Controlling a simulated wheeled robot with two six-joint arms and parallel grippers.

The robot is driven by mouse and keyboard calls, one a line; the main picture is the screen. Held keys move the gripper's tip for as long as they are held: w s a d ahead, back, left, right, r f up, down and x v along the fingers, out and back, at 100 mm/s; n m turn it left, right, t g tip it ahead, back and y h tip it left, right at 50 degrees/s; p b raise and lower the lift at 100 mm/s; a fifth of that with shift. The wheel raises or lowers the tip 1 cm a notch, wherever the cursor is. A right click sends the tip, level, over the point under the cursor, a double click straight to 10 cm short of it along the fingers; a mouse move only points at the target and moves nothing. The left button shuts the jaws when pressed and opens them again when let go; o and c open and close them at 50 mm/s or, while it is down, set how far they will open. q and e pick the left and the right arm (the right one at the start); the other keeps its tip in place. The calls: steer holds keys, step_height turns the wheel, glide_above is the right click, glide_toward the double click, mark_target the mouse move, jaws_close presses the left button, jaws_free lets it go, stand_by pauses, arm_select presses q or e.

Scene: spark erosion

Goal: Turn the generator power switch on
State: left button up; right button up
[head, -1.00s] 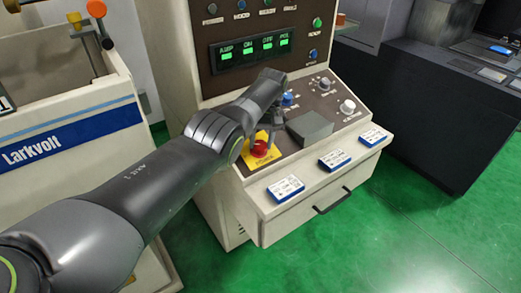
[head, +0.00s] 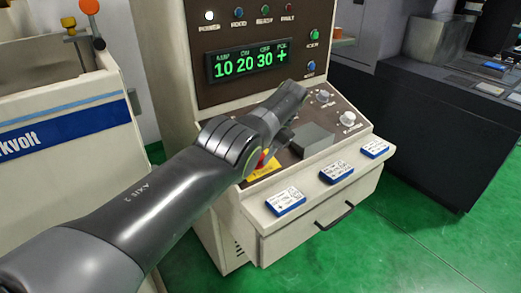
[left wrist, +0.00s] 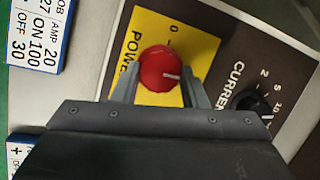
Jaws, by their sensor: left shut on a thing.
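The generator's power switch is a round red knob (left wrist: 160,70) on a yellow plate (left wrist: 186,38) marked POWER, with a white line on its face. In the left wrist view the fingers of my left gripper (left wrist: 160,82) are closed around it, one on each side. The white line points right, away from the 0 mark. In the head view only a red sliver of the knob (head: 262,158) shows behind my left arm. On the generator panel the POWER lamp (head: 209,16) is lit white and the display (head: 248,62) reads 10, 20, 30 and +. My right gripper is not in view.
Beside the switch is a black CURRENT knob (left wrist: 252,103). A grey block (head: 311,140) and a pale knob (head: 347,118) sit on the sloped panel. Blue-edged cards (head: 286,201) lie along the front ledge, above a drawer handle (head: 334,216).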

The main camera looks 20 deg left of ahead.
arm_select(q)
steer(key=shift+r+m+p, duration=0.1)
steer(key=shift+m+p, duration=0.35)
steer(key=shift+m, duration=0.15)
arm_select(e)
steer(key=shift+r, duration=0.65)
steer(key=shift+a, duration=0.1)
arm_select(q)
steer(key=o, duration=1)
steer(key=shift+c, duration=0.2)
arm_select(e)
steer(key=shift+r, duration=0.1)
